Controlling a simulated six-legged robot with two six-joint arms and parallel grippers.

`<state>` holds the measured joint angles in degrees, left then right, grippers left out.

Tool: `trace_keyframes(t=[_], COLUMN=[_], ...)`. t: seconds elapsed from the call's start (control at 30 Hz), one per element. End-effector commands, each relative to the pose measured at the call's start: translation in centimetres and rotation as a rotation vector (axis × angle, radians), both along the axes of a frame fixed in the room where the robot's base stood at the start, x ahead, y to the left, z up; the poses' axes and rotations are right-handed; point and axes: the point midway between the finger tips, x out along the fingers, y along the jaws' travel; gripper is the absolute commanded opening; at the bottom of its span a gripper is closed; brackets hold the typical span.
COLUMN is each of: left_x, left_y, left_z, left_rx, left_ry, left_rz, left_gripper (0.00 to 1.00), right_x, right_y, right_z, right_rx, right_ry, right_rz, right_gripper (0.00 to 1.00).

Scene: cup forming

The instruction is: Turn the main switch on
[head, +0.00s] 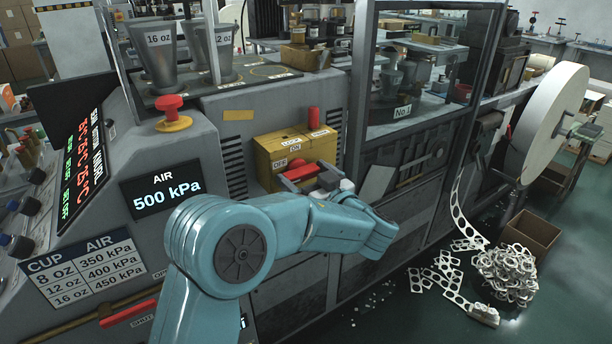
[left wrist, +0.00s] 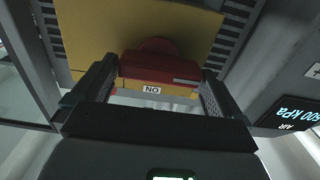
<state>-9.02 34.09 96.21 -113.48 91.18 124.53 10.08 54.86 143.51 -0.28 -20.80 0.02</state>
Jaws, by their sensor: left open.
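The main switch is a yellow box (head: 268,158) on the machine front, with OFF, ON and LOCK labels. Its red handle (head: 300,172) lies roughly level beside the OFF label, with the ON label above it. In the left wrist view, the red handle (left wrist: 160,66) sits between my two fingers, with the ON label upside down below it. My left gripper (head: 322,181) is at the handle, open, one finger on each side. Whether the fingers touch the handle cannot be told. My right gripper is not in view.
A red mushroom button (head: 170,104) on a yellow base stands on the ledge to the left. A red knob (head: 313,117) rises behind the switch box. The air display (head: 162,191) reads 500 kPa. A glass-walled enclosure (head: 412,75) stands to the right.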

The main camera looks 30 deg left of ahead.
Motion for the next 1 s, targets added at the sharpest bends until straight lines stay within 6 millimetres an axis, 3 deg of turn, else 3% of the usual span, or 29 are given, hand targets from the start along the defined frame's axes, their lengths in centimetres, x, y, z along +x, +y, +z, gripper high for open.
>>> trace_keyframes(t=[0.03,0.13,0.57,1.0], left_x=[0.0,0.0,0.0,0.2], left_y=[0.0,0.0,0.0,-0.1], left_z=[0.0,0.0,-0.1,-0.2], left_rx=[0.000,0.000,0.017,0.144], left_ry=[0.000,0.000,0.037,0.342], left_rz=[0.000,0.000,0.001,0.000], left_gripper=[0.90,0.60,0.61,0.61], right_x=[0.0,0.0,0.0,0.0], right_y=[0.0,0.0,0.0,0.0], right_z=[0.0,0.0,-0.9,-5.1], right_rx=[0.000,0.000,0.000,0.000], right_ry=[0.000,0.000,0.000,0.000], right_rz=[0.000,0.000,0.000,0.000], right_gripper=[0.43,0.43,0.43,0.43])
